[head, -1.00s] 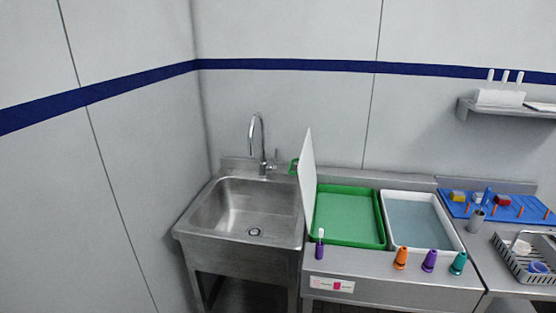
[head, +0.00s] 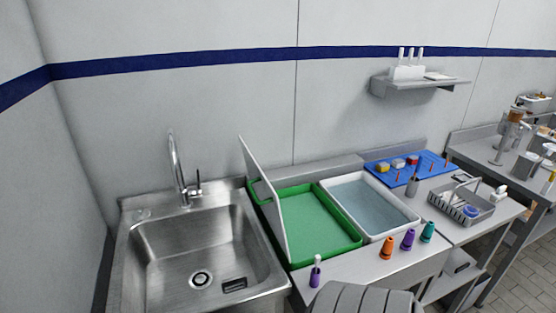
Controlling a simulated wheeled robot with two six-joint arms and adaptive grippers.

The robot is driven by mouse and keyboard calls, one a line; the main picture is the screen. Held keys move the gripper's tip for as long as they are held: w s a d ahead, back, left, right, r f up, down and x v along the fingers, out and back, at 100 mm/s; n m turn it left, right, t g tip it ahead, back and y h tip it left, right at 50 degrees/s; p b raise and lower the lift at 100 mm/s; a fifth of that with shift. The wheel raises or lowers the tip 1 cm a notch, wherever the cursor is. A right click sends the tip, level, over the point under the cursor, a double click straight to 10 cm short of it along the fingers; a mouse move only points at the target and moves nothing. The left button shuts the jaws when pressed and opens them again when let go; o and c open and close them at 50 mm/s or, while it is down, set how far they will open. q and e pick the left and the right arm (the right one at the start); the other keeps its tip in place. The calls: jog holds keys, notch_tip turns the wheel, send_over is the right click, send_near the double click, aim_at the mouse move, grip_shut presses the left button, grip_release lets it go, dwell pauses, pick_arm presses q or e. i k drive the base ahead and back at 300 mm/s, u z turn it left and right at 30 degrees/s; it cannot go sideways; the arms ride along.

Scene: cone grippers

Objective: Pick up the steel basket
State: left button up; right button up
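The steel basket (head: 447,210) is a grey slotted basket with a raised handle. It stands on the steel table at the right in the head view, in front of the blue peg board. A blue item (head: 470,211) and something white lie inside it. Neither of my grippers shows in the head view, so their state is hidden.
A steel sink (head: 190,250) is at the left. A green tray (head: 354,240) with a white board leaning up, and a white water-filled tray (head: 413,217), are in the middle. Orange, purple and teal cones (head: 387,248) stand along the front edge. A blue peg board (head: 412,170) lies behind.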

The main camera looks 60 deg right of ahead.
aim_at(466, 196)
jog(key=z, duration=1.9)
